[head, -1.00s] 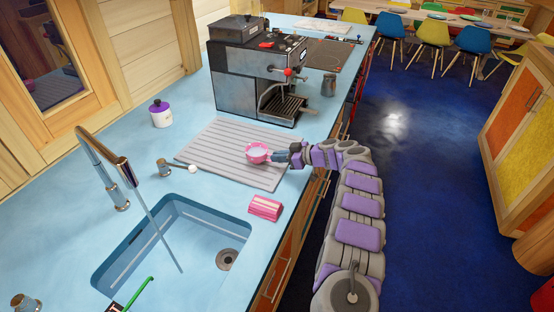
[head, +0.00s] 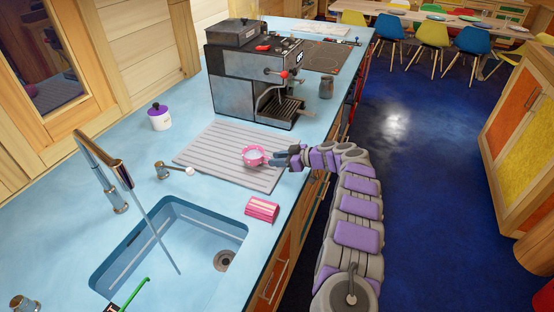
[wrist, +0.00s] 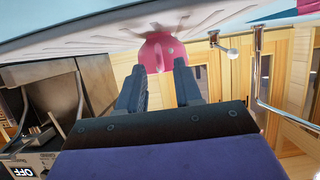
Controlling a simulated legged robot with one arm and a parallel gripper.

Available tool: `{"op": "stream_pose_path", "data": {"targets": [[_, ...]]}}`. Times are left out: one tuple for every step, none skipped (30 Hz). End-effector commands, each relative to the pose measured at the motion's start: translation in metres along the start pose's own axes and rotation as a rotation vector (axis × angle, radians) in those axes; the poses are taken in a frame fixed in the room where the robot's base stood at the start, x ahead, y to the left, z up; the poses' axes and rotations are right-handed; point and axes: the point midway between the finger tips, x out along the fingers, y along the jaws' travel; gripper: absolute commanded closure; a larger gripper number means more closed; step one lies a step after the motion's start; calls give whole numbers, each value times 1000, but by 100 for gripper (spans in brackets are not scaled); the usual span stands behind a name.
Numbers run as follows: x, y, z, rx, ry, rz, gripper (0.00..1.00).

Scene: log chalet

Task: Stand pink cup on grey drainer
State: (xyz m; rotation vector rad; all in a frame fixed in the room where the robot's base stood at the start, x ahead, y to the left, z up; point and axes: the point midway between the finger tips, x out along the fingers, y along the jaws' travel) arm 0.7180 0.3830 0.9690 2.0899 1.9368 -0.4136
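The pink cup (head: 254,157) stands upright on the grey drainer (head: 215,150), near its right side, with its open top facing up. My gripper (head: 280,161) is just right of the cup at the drainer's right edge. In the wrist view, which is upside down, the cup (wrist: 167,52) rests against the drainer (wrist: 100,40) just beyond my fingertips. The two fingers of my gripper (wrist: 159,68) are spread apart with a gap between them, and they do not appear closed on the cup.
A pink sponge-like block (head: 262,208) lies between the drainer and the sink (head: 165,250). The tap (head: 105,165) is at the left. A coffee machine (head: 255,75) stands behind the drainer. A white jar with a purple lid (head: 159,118) is at the back left.

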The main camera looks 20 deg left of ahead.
Motion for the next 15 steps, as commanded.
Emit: {"op": "stream_pose_path", "data": {"targets": [[-6, 0, -1, 0, 0, 1, 66], [-10, 0, -1, 0, 0, 1, 66], [-17, 0, -2, 2, 1, 2, 66], [-24, 0, -2, 3, 1, 2, 66], [-30, 0, -2, 4, 2, 3, 66], [-39, 1, -2, 2, 2, 4, 66], [-45, 1, -3, 1, 2, 4, 66], [-52, 0, -3, 2, 2, 3, 66], [-61, 0, -3, 2, 5, 3, 66], [-68, 1, -2, 2, 4, 3, 66], [-75, 1, -2, 2, 4, 3, 66], [-83, 1, -2, 1, 6, 2, 66], [-88, 1, -1, 1, 6, 1, 66], [-94, 1, -1, 1, 6, 1, 66], [-100, 1, -1, 1, 6, 2, 66]]}}
